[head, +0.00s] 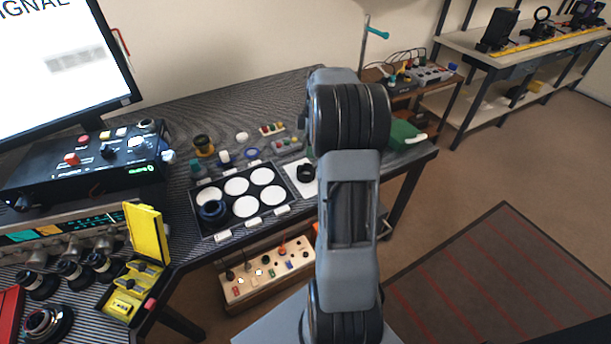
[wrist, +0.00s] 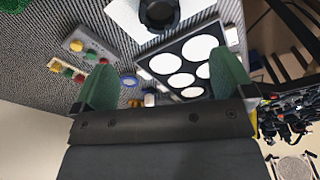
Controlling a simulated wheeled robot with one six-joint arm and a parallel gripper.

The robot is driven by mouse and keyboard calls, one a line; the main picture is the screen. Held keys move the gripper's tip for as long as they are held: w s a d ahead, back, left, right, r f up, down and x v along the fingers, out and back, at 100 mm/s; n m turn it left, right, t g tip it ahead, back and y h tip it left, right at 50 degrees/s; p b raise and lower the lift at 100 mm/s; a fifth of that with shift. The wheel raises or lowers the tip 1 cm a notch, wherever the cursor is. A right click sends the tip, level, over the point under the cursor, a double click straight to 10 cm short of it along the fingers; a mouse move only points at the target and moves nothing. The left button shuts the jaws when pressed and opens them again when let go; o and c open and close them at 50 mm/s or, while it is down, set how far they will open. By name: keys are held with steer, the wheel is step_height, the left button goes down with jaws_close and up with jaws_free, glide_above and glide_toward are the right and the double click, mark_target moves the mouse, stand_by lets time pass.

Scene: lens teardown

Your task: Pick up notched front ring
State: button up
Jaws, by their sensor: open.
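A black ring-shaped part (head: 305,173) lies on a white sheet (head: 297,188) right of the tray; it also shows at the top of the wrist view (wrist: 160,12). A dark blue ring (head: 212,211) sits in the tray's front-left round spot. A small blue ring (head: 252,153) lies behind the tray, and shows between the fingers in the wrist view (wrist: 130,81). I cannot make out a notch on any of them. My gripper (wrist: 165,82) is open and empty, its green fingers apart above the table. In the head view my arm hides it.
The black tray (head: 195,219) has several white round spots. Small bottles, a white knob and button blocks (head: 285,144) stand behind it. A yellow open case (head: 146,232) and a control box (head: 90,160) are at left. A green object (head: 403,136) is at the table's right end.

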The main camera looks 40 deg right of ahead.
mark_target(306, 170)
steer(key=f, duration=0.4)
steer(key=a+f, duration=0.1)
steer(key=f, duration=0.3)
steer(key=w+f, duration=0.1)
steer(key=f, duration=0.4)
steer(key=shift+a, duration=0.2)
steer(key=shift+c, duration=0.5)
steer(key=c, duration=1)
